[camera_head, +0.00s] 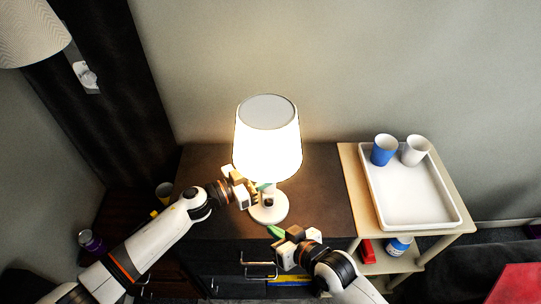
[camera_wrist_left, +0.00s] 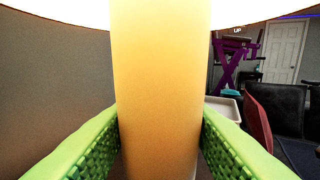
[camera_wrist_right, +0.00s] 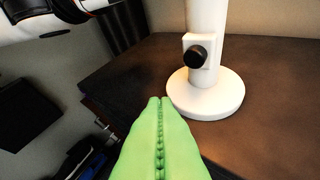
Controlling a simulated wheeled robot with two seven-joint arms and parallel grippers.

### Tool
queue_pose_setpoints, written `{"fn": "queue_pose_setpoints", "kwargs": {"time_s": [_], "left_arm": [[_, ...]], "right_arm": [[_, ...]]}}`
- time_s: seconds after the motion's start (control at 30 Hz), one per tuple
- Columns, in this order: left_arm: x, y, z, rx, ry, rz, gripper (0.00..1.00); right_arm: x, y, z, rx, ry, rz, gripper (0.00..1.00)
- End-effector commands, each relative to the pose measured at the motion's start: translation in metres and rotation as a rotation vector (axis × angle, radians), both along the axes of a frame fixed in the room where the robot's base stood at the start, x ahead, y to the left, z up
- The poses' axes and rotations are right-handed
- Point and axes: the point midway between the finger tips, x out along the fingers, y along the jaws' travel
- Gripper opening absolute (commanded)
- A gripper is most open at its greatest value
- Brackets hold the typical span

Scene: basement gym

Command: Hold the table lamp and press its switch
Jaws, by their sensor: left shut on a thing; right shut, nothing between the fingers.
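The table lamp (camera_head: 267,140) stands upright on the dark brown cabinet top, its white shade glowing. Its white round base (camera_wrist_right: 206,97) and stem show in the right wrist view. A black round knob switch (camera_wrist_right: 196,56) sits on a small white box low on the stem. My left gripper (camera_wrist_left: 160,130) is shut around the lamp stem (camera_wrist_left: 158,85) just below the shade, one green finger on each side. My right gripper (camera_head: 271,229) is shut and empty, in front of the base. In the right wrist view its closed green fingertips (camera_wrist_right: 160,103) point just left of the base, apart from the switch.
Right of the cabinet (camera_head: 320,200), a light wooden stand holds a white tray (camera_head: 410,200) with a blue cup (camera_head: 384,150) and a white cup (camera_head: 415,151). Another lamp shade (camera_head: 30,35) is at upper left. Cabinet top right of the lamp is clear.

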Motion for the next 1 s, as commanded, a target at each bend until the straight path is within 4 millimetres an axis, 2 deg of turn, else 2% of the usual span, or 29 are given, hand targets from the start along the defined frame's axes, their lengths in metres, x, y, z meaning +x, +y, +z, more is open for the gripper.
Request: {"fn": "queue_pose_setpoints", "kwargs": {"time_s": [0.43, 0.47, 0.6, 0.87, 1.0], "left_arm": [[-0.001, 0.0, -0.001, 0.0, 0.002, -0.002, 0.16], [-0.001, 0.0, -0.001, 0.0, 0.002, -0.002, 0.44], [-0.001, 0.0, -0.001, 0.0, 0.001, -0.001, 0.65], [0.0, 0.0, 0.0, 0.0, 0.001, -0.001, 0.65], [-0.005, 0.01, -0.002, 0.002, 0.002, 0.001, 0.65]], "right_arm": [[-0.005, -0.001, 0.0, 0.0, 0.0, 0.0, 0.0], [-0.005, -0.001, 0.0, 0.0, 0.0, 0.0, 0.0], [-0.005, 0.0, 0.0, 0.0, 0.0, 0.0, 0.0], [-0.005, 0.0, 0.0, 0.0, 0.0, 0.0, 0.0], [-0.005, 0.0, 0.0, 0.0, 0.0, 0.0, 0.0]]}}
